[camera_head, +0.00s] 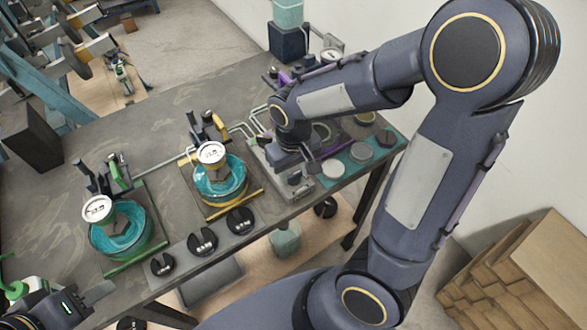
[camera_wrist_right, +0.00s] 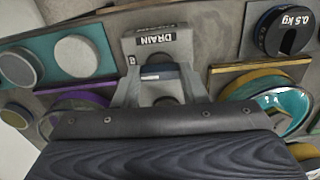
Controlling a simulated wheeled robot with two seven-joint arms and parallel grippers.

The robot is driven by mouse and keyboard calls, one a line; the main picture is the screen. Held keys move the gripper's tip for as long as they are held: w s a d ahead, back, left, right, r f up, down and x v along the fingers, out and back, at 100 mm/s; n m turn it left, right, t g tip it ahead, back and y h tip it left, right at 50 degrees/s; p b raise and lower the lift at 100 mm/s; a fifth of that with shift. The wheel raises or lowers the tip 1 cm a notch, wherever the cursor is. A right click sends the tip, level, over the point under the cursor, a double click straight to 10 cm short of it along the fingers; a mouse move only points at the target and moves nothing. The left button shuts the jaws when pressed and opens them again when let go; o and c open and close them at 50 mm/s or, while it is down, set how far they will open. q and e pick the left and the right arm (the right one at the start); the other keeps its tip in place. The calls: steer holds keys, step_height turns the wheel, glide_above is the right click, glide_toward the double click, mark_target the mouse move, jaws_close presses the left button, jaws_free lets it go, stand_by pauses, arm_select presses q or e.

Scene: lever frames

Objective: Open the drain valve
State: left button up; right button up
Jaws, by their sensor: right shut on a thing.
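A dark, blue-tinged valve handle (camera_wrist_right: 160,72) lies just below the label. My right gripper (camera_wrist_right: 160,82) is shut on this handle, with a grey finger on each side. In the head view the valve's grey block (camera_head: 295,186) is at the table's front right, and my right wrist hides the handle there. My left gripper (camera_head: 97,292) is at the lower left, in front of the table, away from the valve; its finger opening is unclear.
Two teal basins with white gauges, the left one (camera_head: 120,240) and the middle one (camera_head: 222,185), stand on the table. Several black slotted weights (camera_head: 202,243) lie along the front edge. Pale discs (camera_head: 333,169) lie on a teal mat to the right. Wooden boxes (camera_head: 530,270) stand at lower right.

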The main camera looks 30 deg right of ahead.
steer(key=m, duration=0.3)
steer(key=shift+m, duration=0.4)
steer(key=m, duration=0.3)
steer(key=shift+m, duration=0.3)
steer(key=m, duration=0.3)
steer(key=shift+m, duration=2)
steer(key=shift+w, duration=0.1)
steer(key=o, duration=1)
